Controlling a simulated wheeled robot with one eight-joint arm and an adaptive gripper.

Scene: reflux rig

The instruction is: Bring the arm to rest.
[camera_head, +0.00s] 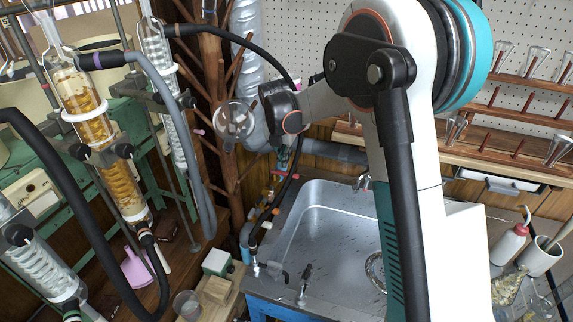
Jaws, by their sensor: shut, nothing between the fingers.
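My arm crosses the right half of the head view, with a large teal-banded joint at the top and a white link running down in front of the sink. A thinner link reaches left to a dark wrist joint, above and behind the left side of the steel sink (325,222). I cannot make out my gripper's fingers beyond that joint. The glass column with amber filling (122,185) stands at the left, apart from the visible arm. A clear round glass piece (235,122) appears just left of the wrist joint; I cannot tell whether they touch.
Dark hoses, clamps and a glass coil (45,262) crowd the left side. A wooden branched stand (215,70) rises behind. At the right are a wooden glassware shelf (520,147), a wash bottle (508,244) and a white beaker (540,256). The sink basin is largely empty.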

